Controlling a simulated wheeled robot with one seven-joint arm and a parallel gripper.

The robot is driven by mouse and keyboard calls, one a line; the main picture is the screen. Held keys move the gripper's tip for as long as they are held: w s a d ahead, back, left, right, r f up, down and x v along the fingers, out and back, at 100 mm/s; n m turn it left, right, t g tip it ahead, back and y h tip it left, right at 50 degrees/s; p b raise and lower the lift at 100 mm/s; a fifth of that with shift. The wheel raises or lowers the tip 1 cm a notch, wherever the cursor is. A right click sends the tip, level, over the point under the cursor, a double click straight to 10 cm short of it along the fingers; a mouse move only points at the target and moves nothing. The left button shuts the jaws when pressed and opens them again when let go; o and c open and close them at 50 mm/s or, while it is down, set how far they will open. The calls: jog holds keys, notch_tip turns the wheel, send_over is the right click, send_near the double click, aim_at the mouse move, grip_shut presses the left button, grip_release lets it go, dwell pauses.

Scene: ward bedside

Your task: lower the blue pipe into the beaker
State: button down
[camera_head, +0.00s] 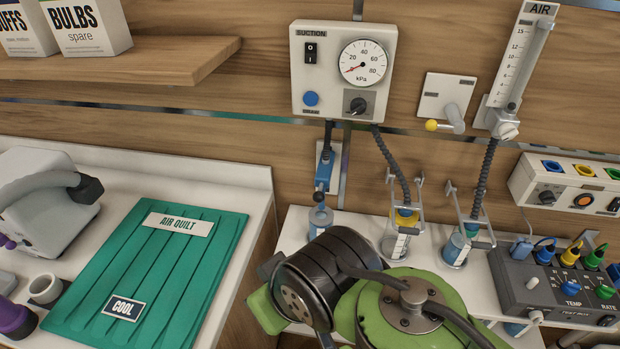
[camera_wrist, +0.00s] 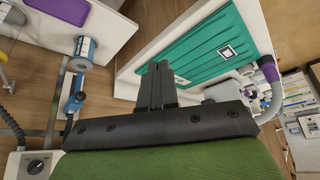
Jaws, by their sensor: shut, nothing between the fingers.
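The blue pipe (camera_head: 324,170) stands upright in front of a pale wall plate, left of the dark hoses. It also shows at the left of the wrist view (camera_wrist: 74,103). A clear beaker (camera_head: 320,220) with bluish contents stands directly below it, and shows in the wrist view (camera_wrist: 84,50). The pipe's lower end is close to the beaker's mouth; I cannot tell whether it is inside. My gripper (camera_wrist: 157,82) is shut and empty, apart from both, with the pipe off to its left in the wrist view. My green and black arm hides the gripper's fingers in the head view.
Two more beakers, one yellow-topped (camera_head: 398,240) and one blue (camera_head: 457,246), stand in wire holders to the right. A suction unit (camera_head: 335,100) hangs above. A test box (camera_head: 560,290) sits at right, a green quilt (camera_head: 150,265) on the left counter.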

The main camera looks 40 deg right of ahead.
jog(key=w+d+r+m+g+h+p, duration=0.1)
jog(key=w+d+r+m+g+p, duration=0.1)
jog(key=w+d+r+m+p, duration=0.35)
notch_tip(320, 180, up, 5)
jog(key=m+g+p, duration=0.2)
jog(key=m+p, duration=0.3)
jog(key=p, duration=0.2)
send_over(319, 193)
jog(key=s+a, duration=0.1)
jog(key=s, duration=0.2)
jog(key=f, duration=0.4)
jog(key=w+f, duration=0.1)
jog(key=f, duration=0.4)
jog(key=w+d+f, duration=0.1)
jog(key=f, duration=0.3)
jog(key=shift+w+f+b, duration=0.2)
jog(key=shift+f+b, duration=0.05)
jog(key=shift+b, duration=0.1)
jog(key=shift+a, duration=0.1)
